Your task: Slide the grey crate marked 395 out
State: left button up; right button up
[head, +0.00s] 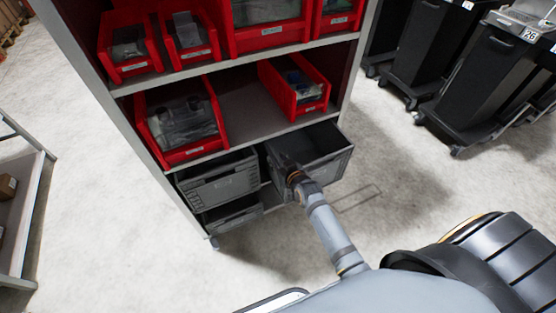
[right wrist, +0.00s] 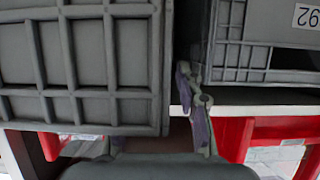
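A grey crate (head: 322,163) juts out of the bottom shelf on the right in the head view, farther forward than the crate beside it. My right gripper (head: 292,172) is at this crate's left front corner. In the right wrist view, the ribbed crate (right wrist: 115,70) fills the left side, and one finger shows in the gap between it and the labelled crate. The number 395 is not readable on any crate. My left gripper is not in view.
Another grey crate (head: 218,182) sits to the left, with a lower crate (head: 232,216) beneath. Red bins (head: 185,118) fill the shelves above. Black wheeled bins (head: 485,75) stand at the right. The floor in front of the rack is clear apart from my arm.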

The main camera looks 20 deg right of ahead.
jog(key=shift+s, duration=0.2)
jog(key=v, duration=1.1)
jog(key=shift+s, duration=0.3)
jog(key=shift+a+r, duration=0.1)
